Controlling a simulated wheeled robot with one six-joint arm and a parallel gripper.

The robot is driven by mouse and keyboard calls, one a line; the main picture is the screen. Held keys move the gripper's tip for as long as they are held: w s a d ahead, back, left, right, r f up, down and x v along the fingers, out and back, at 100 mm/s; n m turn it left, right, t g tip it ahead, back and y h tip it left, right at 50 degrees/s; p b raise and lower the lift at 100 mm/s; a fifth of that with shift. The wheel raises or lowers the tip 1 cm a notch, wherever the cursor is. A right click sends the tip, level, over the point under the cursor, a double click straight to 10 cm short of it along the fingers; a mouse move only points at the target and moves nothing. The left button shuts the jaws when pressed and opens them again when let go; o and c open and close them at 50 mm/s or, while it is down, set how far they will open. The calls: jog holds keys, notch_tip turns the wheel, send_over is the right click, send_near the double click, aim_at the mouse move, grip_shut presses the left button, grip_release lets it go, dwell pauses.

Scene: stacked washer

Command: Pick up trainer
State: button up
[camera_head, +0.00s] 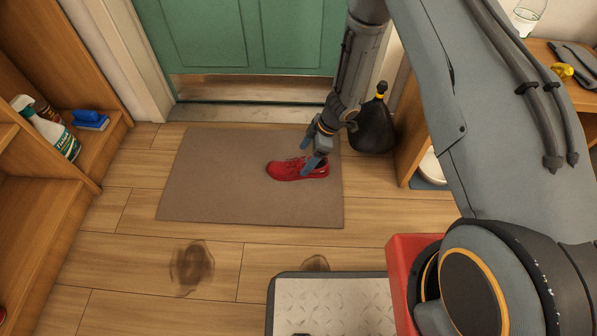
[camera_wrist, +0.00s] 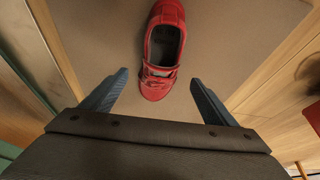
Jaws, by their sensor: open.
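A red trainer (camera_head: 297,169) lies upright on the brown doormat (camera_head: 220,190), toward its right side. In the head view its toe points left and its heel end is nearest my gripper. My gripper (camera_head: 312,151) is open and reaches down beside the right end of the trainer. In the wrist view the trainer (camera_wrist: 164,45) lies beyond the open fingers, roughly centred between them. The gap between the fingertips (camera_wrist: 157,78) overlaps one end of the trainer in the picture. I cannot tell whether a finger touches it.
A green door (camera_head: 240,40) stands behind the mat. A black bag or bottle (camera_head: 373,127) stands right of the mat. Wooden shelves with a spray bottle (camera_head: 45,128) and a blue brush (camera_head: 90,120) are at left. Dark stains (camera_head: 192,266) mark the floor.

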aim_at(298, 167)
jog(key=shift+b+x, duration=2.1)
jog(key=shift+x, duration=1.6)
jog(key=c, duration=1.3)
jog(key=shift+r, duration=0.1)
jog(key=w+d+r+m+t+p, duration=0.1)
jog(key=d+r+m+p, duration=0.15)
jog(key=r, duration=0.65)
jog(key=d+r+m+t+p, duration=0.1)
jog(key=r+m+p, duration=0.25)
jog(key=r, duration=0.45)
jog(key=s+d+r+m+t+h+p, duration=0.1)
jog(key=s+d+r+m+h, duration=0.1)
jog(key=s+d+r+m, duration=0.45)
jog(key=s+d+r+m+t+h+p, duration=0.1)
jog(key=s+d+r+m+h, duration=0.2)
jog(key=d+r+m, duration=0.55)
jog(key=s+r+n+p, duration=0.1)
jog(key=s+r+p, duration=0.2)
jog(key=r+p, duration=0.7)
jog(key=s+d+r+n+p, duration=0.1)
jog(key=s+r+p, duration=0.3)
jog(key=r+p, duration=0.7)
jog(key=s+r+p, duration=0.3)
jog(key=r+p, duration=0.8)
jog(key=p, duration=0.5)
jog(key=shift+s+d+r+n+p, duration=0.15)
jog(key=shift+d+r+n+p, duration=0.1)
jog(key=shift+d+n+p, duration=0.15)
